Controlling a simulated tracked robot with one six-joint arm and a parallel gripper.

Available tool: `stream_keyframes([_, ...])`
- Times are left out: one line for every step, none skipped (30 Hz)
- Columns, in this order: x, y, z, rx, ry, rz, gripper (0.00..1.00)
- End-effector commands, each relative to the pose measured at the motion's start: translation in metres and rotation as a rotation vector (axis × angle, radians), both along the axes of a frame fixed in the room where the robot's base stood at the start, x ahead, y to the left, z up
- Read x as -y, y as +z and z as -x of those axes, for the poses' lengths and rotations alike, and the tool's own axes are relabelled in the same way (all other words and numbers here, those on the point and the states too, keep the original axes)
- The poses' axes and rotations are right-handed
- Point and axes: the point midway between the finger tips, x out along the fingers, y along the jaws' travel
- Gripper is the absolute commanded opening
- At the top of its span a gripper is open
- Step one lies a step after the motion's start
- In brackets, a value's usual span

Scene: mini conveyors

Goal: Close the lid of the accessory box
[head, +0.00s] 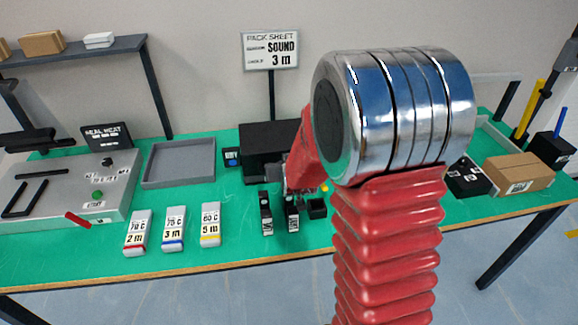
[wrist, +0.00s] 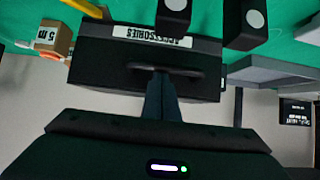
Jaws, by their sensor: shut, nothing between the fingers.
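The black accessory box (head: 258,166) stands at the back middle of the green table in the head view, partly hidden by my red arm. In the wrist view it fills the upper middle, with an upside-down ACCESSORIES label (wrist: 152,36). A dark bar handle (wrist: 195,70) shows on the broad black panel below the label. I cannot tell for sure how far the lid is tilted. My gripper (wrist: 160,74) is shut and empty, its fingertips at the middle of the handle. Whether they touch it is unclear. In the head view the gripper is mostly hidden behind my arm.
Several small black items (head: 266,213) stand in front of the box. A grey tray (head: 180,181) and three labelled packs (head: 174,229) are to the left, beside a heat sealer (head: 75,195). A cardboard box (head: 518,173) is at the right. A sign (head: 270,50) stands behind.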

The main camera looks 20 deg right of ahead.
Motion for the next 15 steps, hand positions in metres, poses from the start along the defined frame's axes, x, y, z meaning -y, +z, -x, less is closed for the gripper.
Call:
stream_keyframes([-0.0035, -0.0365, 0.0219, -0.087, 0.0, -0.019, 0.0])
stream_keyframes([-0.0027, -0.0372, 0.0218, -0.086, -0.002, -0.019, 0.0])
stream_keyframes([-0.0016, -0.0383, 0.0219, -0.087, -0.004, -0.019, 0.0])
stream_keyframes([-0.0008, -0.0387, 0.022, -0.086, -0.006, -0.019, 0.0])
stream_keyframes([0.0001, -0.039, 0.0221, -0.086, -0.007, -0.02, 0.0])
stream_keyframes([0.0011, -0.0393, 0.0223, -0.086, -0.009, -0.02, 0.0])
stream_keyframes([0.0018, -0.0395, 0.0224, -0.086, -0.009, -0.019, 0.0])
stream_keyframes([0.0025, -0.0396, 0.0225, -0.086, -0.011, -0.02, 0.0])
stream_keyframes([0.0033, -0.0395, 0.0227, -0.086, -0.012, -0.02, 0.0])
stream_keyframes([0.0039, -0.0394, 0.0227, -0.086, -0.013, -0.02, 0.0])
stream_keyframes([0.0044, -0.0394, 0.0228, -0.086, -0.014, -0.02, 0.0])
stream_keyframes([0.0048, -0.0394, 0.023, -0.086, -0.016, -0.02, 0.0])
stream_keyframes([0.0052, -0.0394, 0.023, -0.086, -0.016, -0.02, 0.0])
stream_keyframes([0.0055, -0.0394, 0.0231, -0.086, -0.017, -0.02, 0.0])
stream_keyframes([0.0059, -0.0395, 0.0231, -0.086, -0.017, -0.02, 0.0])
